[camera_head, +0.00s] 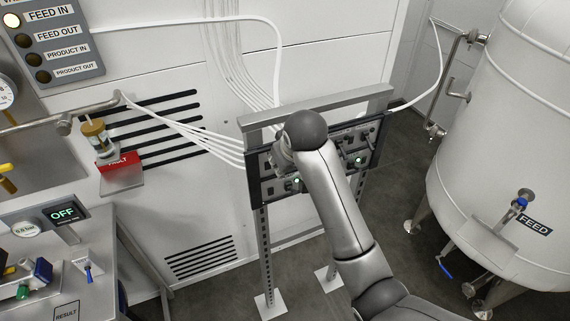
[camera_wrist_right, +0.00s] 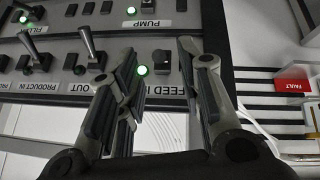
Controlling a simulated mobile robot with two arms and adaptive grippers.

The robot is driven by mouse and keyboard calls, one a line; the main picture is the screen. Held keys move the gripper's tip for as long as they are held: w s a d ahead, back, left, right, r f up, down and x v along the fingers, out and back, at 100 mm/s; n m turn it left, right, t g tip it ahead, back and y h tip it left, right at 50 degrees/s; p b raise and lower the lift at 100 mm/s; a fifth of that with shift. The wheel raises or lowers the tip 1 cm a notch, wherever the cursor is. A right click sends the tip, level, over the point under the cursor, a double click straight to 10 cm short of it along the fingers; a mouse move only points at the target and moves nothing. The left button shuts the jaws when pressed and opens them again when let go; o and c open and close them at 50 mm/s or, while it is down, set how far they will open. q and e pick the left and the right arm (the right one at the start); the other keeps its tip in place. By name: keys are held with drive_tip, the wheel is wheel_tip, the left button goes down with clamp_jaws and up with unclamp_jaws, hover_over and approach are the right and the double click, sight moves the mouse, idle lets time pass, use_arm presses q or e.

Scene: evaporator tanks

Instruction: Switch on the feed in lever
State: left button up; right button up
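The switch panel (camera_head: 352,138) on a metal stand is at the middle of the head view, partly hidden by my right arm. In the right wrist view, the feed in lever (camera_wrist_right: 163,62) is a small dark switch above the partly covered FEED IN label (camera_wrist_right: 165,90). A green light (camera_wrist_right: 142,70) glows to its left. My right gripper (camera_wrist_right: 157,62) is open, its fingers on either side of the lever; I cannot tell whether they touch it. The lever's exact tilt is unclear. In the head view, the FEED IN lamp (camera_head: 12,20) is lit. My left gripper is not in view.
Product levers (camera_wrist_right: 90,45) stand left of the feed in lever, and a green light (camera_wrist_right: 131,11) glows near PUMP. A red FAULT box (camera_head: 120,165) is at left, a large FEED tank (camera_head: 510,130) at right. White cables (camera_head: 200,130) run to the panel.

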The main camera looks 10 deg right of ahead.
drive_tip(key=v, duration=0.5)
idle(0.3)
